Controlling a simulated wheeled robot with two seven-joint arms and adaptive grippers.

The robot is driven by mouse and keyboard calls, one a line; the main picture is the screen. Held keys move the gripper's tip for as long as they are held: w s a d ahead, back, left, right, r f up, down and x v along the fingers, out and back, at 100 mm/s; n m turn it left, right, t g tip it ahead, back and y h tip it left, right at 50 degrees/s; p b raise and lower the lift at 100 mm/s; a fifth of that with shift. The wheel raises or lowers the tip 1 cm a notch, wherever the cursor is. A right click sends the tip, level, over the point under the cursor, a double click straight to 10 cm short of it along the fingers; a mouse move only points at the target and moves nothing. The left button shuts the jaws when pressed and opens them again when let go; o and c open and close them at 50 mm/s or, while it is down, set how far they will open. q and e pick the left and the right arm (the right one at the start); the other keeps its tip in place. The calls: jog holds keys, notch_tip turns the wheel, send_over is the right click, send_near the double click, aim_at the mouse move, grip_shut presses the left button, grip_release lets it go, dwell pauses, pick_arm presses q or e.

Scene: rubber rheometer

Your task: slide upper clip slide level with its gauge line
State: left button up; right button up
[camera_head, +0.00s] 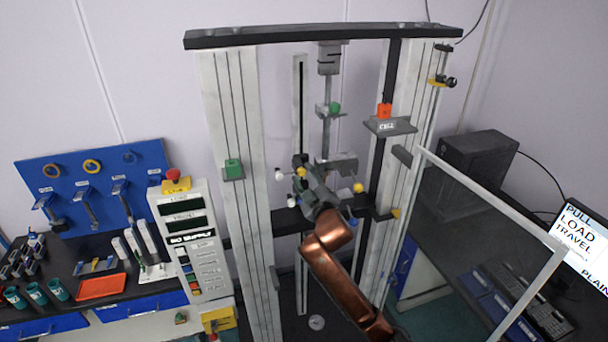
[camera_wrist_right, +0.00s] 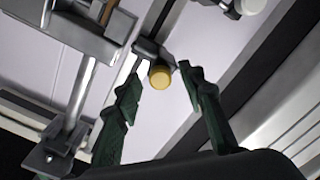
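My right gripper (camera_head: 322,192), on the copper arm, is inside the test frame by the middle column. In the right wrist view its two green fingers (camera_wrist_right: 160,75) are open. A round yellow knob (camera_wrist_right: 160,77) on a short dark stem shows between and just beyond the fingertips, with gaps on both sides. In the head view a yellow knob (camera_head: 357,187) shows right of the gripper, below a grey clamp block (camera_head: 338,165). A blue knob (camera_head: 352,222) is lower down. I cannot tell which part is the upper clip slide, and no gauge line is readable. My left gripper is out of view.
Tall frame columns (camera_head: 240,170) stand left and right of the gripper. A grey bracket (camera_head: 390,125) with an orange block is on the right column. A hinged clear guard (camera_head: 490,225) stands open at right. A control panel (camera_head: 185,240) is at left.

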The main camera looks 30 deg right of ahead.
jog(key=shift+w, duration=0.2)
grip_shut()
dwell(0.4)
